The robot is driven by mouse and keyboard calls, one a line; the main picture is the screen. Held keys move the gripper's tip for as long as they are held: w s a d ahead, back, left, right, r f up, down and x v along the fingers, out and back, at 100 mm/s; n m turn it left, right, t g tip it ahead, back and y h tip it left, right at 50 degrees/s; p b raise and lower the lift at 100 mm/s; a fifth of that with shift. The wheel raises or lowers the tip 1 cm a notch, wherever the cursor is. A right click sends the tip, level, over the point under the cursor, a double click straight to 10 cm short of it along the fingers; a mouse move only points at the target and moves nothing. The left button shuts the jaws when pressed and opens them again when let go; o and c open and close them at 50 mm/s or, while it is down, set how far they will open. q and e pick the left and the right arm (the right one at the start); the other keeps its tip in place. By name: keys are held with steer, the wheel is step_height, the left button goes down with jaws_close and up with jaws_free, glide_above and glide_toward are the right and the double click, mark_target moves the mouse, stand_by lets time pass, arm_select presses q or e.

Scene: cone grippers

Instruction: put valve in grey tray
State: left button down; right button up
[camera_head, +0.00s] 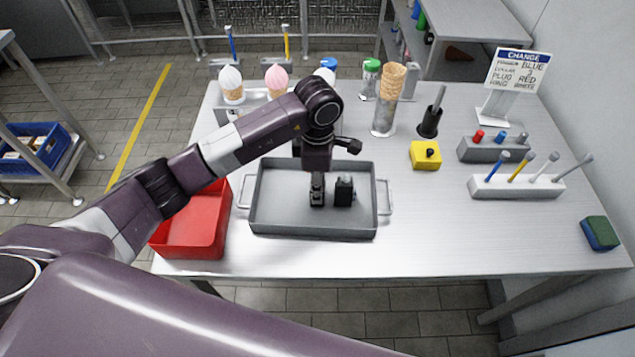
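The grey tray (262,222) stands on the table's front part, with a handle at each side. A small dark block with a narrow top, which may be the valve (344,191), stands upright in the tray right of its middle. My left gripper (317,203) points down into the tray just left of this block, with a narrow gap between them. Its fingers are dark and overlap in this view, so their opening is unclear. Nothing is clearly visible between them. My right gripper is not in view.
A red bin (190,240) is left of the tray. Right of it are a yellow block with a black knob (425,155), a grey plug holder (492,150) and a white rack (516,186). Ice-cream models (231,84) and stacked cones (392,80) stand behind.

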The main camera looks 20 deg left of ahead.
arm_select(q)
steer(key=shift+f+b, duration=0.2)
steer(key=shift+b, duration=0.1)
steer(key=c, duration=1.4)
jaws_free()
steer(key=shift+r, duration=0.1)
steer(key=shift+r, duration=0.15)
step_height(320, 180, up, 12)
steer(key=b, duration=0.2)
steer(key=shift+b, duration=0.35)
